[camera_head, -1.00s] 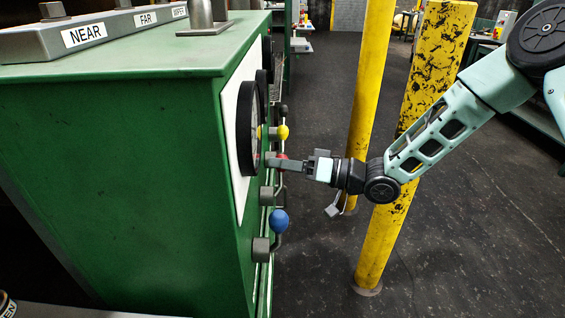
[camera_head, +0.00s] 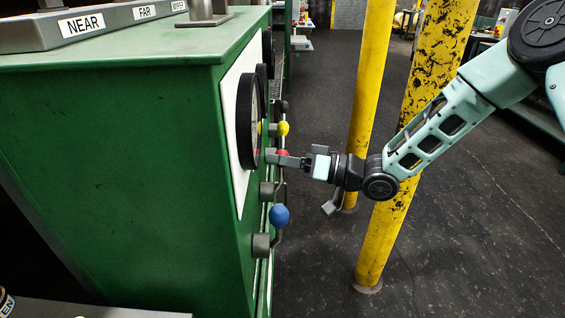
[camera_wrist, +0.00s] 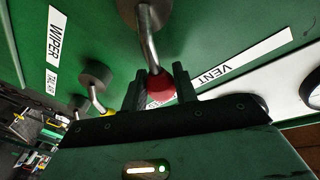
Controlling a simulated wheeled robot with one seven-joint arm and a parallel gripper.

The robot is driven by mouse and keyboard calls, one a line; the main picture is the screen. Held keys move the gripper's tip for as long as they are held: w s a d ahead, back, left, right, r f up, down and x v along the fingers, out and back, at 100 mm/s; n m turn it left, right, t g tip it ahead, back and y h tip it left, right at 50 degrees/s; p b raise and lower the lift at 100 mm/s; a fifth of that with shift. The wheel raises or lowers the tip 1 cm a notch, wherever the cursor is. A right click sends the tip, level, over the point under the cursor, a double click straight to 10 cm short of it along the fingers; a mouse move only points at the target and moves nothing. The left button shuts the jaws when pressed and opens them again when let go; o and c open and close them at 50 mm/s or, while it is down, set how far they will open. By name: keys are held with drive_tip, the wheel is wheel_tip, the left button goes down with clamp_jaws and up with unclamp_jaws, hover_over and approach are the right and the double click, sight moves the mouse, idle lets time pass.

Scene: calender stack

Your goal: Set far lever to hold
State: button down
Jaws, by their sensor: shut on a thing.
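A lever with a red knob (camera_head: 283,153) stands out from the side of the green cabinet (camera_head: 120,150), between a yellow-knobbed lever (camera_head: 283,129) and a blue-knobbed lever (camera_head: 280,215). My gripper (camera_head: 274,158) reaches in from the right and is shut on the red knob. In the wrist view the red knob (camera_wrist: 160,87) sits between the two dark fingers of my gripper (camera_wrist: 159,86). Its bent metal rod runs up to a round grey hub.
A round black-rimmed gauge (camera_head: 247,122) projects from the cabinet close to my gripper. Two yellow posts stand near my arm, one thin (camera_head: 365,100) and one thick and scuffed (camera_head: 425,100).

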drive_tip(key=n+b, duration=0.1)
drive_tip(key=s+n+y+b, duration=0.1)
drive_tip(key=n+b, duration=0.1)
drive_tip(key=s+n+b, duration=0.1)
drive_tip(key=shift+s+r+n+b, duration=0.25)
drive_tip(key=shift+r+n+b, duration=0.05)
drive_tip(key=shift+s+r+n+g+y+b, duration=0.2)
drive_tip(key=shift+s+n+b, duration=0.15)
drive_tip(key=shift+n+b, duration=0.3)
drive_tip(key=shift+s+r+n+g+y+b, duration=0.1)
drive_tip(key=shift+s+n+y+b, duration=0.2)
drive_tip(key=shift+n+b, duration=0.35)
drive_tip(key=shift+s, duration=0.1)
drive_tip(key=c, duration=1.1)
unclamp_jaws()
drive_tip(key=v, duration=1.7)
drive_tip(key=shift+d+b, duration=0.15)
drive_tip(key=shift+b, duration=0.25)
